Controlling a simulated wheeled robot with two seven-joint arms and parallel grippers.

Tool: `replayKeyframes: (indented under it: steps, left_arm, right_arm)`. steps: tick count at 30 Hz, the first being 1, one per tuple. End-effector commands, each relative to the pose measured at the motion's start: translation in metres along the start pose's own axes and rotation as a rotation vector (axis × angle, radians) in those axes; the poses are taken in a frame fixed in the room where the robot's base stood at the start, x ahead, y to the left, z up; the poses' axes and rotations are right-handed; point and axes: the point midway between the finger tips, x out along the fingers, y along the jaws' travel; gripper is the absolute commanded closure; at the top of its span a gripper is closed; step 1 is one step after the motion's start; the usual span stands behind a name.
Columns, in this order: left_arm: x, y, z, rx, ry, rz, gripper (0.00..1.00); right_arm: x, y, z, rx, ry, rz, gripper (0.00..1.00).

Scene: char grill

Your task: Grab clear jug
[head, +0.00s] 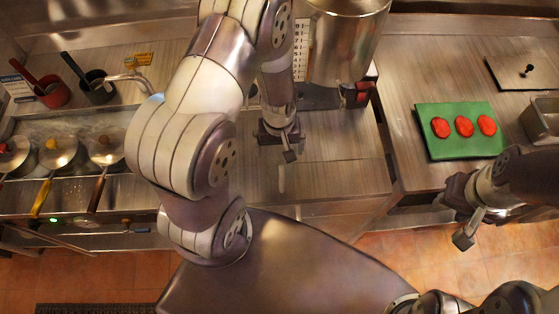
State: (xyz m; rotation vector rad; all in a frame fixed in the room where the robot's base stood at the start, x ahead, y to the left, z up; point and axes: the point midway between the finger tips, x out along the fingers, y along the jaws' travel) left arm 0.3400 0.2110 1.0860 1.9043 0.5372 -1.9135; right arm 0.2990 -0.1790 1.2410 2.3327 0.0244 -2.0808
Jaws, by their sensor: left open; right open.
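My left gripper (284,146) hangs over the metal counter in the middle of the head view, its jaws open and nothing between them. Just above it, a pale strip with dark scale marks (301,48) shows beside a large steel cylinder (343,42). The strip may belong to the clear jug, but my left arm covers much of that area and I cannot tell. No other clear jug is visible. My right gripper (465,220) is open and empty at the right, in front of the right counter's edge.
A green board (460,146) with red patties (464,126) lies on the right counter, near a steel pan (543,120). The middle counter (335,182) is bare in front.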

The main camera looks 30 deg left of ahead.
Motion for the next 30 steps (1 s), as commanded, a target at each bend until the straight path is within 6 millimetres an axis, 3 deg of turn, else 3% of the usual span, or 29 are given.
replayKeyframes:
  steps: [1,6,12,14,19,30]
  left_arm:
    - [0.003,0.000,0.001,0.001,-0.006,-0.003,0.00]
    - [0.029,0.001,0.000,0.001,-0.001,0.000,0.00]
    - [0.031,0.001,-0.001,0.001,0.001,0.000,0.00]
    - [0.031,0.001,-0.001,0.001,0.001,0.000,0.16]
    - [0.031,0.001,-0.001,0.001,0.001,0.000,0.70]
    - [0.021,0.001,-0.002,0.001,0.003,0.002,0.71]
  right_arm:
    - [-0.013,0.000,-0.002,0.000,0.001,0.000,0.57]
    - [-0.014,0.000,-0.002,0.000,0.001,0.000,0.57]
    - [-0.013,0.000,-0.002,0.000,0.001,0.000,0.57]
    - [-0.013,0.000,-0.002,0.000,0.001,0.000,0.57]
    - [-0.013,0.000,-0.002,0.000,0.001,0.000,0.57]
    - [-0.007,0.000,-0.001,0.000,0.001,0.000,0.57]
